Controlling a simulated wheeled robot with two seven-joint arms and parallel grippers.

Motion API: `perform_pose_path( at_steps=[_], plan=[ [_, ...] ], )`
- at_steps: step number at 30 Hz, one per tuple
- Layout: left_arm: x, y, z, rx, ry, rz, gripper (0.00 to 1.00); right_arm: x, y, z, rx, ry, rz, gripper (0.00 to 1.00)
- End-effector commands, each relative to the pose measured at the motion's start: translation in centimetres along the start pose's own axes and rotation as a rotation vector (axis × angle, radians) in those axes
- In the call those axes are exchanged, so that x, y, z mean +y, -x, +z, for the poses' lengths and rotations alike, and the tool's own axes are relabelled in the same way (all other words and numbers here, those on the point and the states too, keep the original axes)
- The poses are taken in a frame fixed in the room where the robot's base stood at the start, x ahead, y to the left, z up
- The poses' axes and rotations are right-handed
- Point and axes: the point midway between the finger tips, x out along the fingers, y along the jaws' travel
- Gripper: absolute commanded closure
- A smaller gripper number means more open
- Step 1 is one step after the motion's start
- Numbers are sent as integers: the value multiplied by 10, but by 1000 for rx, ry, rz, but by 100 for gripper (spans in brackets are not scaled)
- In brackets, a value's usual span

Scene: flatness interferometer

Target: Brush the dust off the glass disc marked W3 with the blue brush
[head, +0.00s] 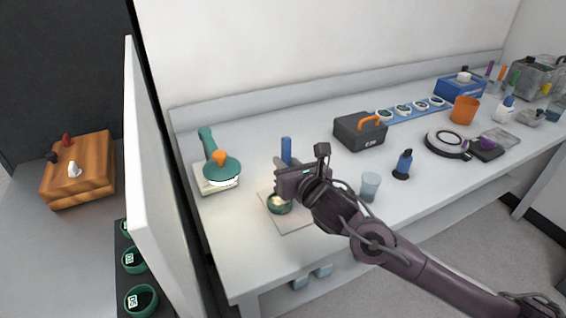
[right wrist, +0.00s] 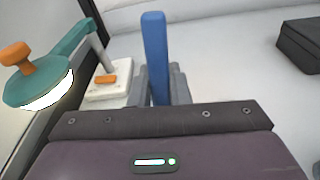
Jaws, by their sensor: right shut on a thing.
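My right gripper (head: 282,170) is shut on the blue brush (head: 286,149), whose handle stands upright between the fingers. In the right wrist view the blue handle (right wrist: 155,55) rises from the grey fingers (right wrist: 152,88). Below the gripper, a dark green ringed disc (head: 280,208) lies on a tan mat (head: 298,217), with a pale cream patch on it. I cannot tell whether that patch is dust or the brush's bristles, nor whether they touch. No W3 marking is readable on this disc. My left gripper is not in view.
A green lamp (head: 221,167) stands left of the mat. Several discs sit on a blue strip (head: 414,113) behind. A white partition (head: 158,190) borders the left side.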

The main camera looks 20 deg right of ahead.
Motion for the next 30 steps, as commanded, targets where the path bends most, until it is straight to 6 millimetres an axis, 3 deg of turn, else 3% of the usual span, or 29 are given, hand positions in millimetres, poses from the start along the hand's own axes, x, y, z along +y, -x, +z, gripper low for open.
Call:
perform_pose_path(
  at_steps=[30],
  plan=[
    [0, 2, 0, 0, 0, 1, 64, 2, 1, 10, -2, -2, 0, 100]
  ],
)
